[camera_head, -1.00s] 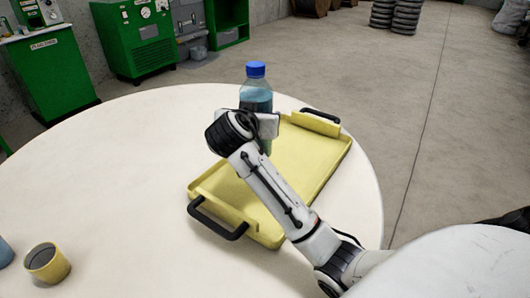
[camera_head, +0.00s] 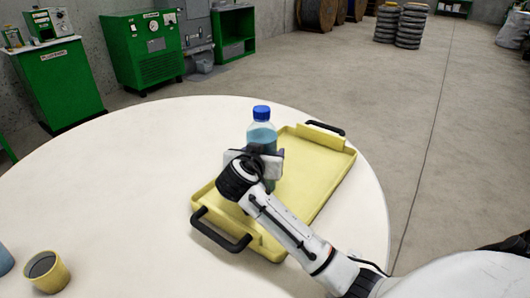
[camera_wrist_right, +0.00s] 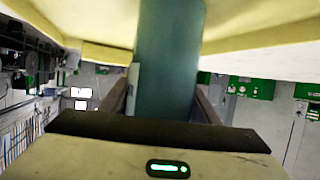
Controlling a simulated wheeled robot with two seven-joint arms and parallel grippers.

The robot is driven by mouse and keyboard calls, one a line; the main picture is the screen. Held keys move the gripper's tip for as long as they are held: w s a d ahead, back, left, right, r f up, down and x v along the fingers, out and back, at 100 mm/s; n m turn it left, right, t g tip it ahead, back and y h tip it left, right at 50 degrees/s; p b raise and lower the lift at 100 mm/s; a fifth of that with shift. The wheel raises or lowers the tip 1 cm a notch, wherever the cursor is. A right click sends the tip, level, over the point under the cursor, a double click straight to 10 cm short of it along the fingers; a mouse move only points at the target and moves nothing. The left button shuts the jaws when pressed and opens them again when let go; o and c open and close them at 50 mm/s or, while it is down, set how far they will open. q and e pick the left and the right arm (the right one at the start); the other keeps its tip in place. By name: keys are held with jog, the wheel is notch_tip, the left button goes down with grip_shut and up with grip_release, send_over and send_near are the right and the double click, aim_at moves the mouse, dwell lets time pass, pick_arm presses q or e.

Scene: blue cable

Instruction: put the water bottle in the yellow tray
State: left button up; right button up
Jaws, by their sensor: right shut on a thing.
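The water bottle (camera_head: 262,134) is clear with bluish water and a blue cap. It is upright over the left part of the yellow tray (camera_head: 315,170), which lies on the round table. My right gripper (camera_head: 254,163) is shut on the bottle's middle and hides part of it. In the right wrist view the bottle (camera_wrist_right: 168,65) stands between the two fingers (camera_wrist_right: 165,105), with the yellow tray (camera_wrist_right: 105,52) behind its end. I cannot tell whether the bottle's base touches the tray. My left gripper is not in view.
The white round table (camera_head: 110,190) has free room left of the tray. A yellow cup (camera_head: 47,272) stands at the near left, beside a partly seen blue object (camera_head: 5,260). The tray has black handles (camera_head: 220,230) at both ends. Green machines (camera_head: 145,50) stand beyond the table.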

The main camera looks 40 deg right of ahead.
jog(key=o, duration=1.3)
jog(key=shift+f, duration=0.15)
jog(key=o, duration=0.4)
jog(key=shift+r, duration=0.2)
jog(key=shift+a+r, duration=0.1)
jog(key=shift+a, duration=0.05)
jog(key=p+v, duration=0.1)
jog(key=v, duration=1)
jog(key=shift+s+a+r, duration=0.15)
jog(key=shift+s+a, duration=0.05)
jog(key=shift+s, duration=0.05)
